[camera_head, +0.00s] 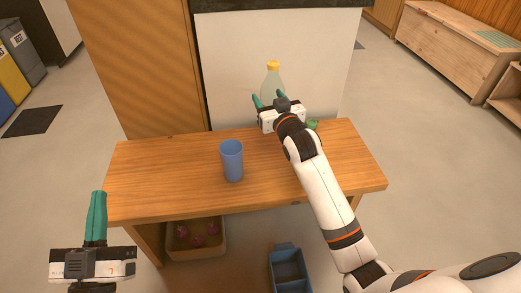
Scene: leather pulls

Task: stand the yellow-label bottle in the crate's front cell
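A clear, pale green bottle (272,80) with a yellow cap stands upright at the back of the wooden table. Its lower part and any label are hidden behind my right gripper (268,98). The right gripper's two teal fingers are spread, one at each side of the bottle. I cannot tell whether they touch it. The blue crate (285,250) is low in front of the table, cut by the bottom edge, with a divider between its cells. My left gripper (98,196) is at the lower left, away from everything, its teal fingers together and empty.
A blue cup (232,160) stands mid-table (160,180). A small green thing (313,125) shows beside my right gripper. A box (180,250) with reddish round things is under the table. A white panel (230,60) stands behind. The table's left part is clear.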

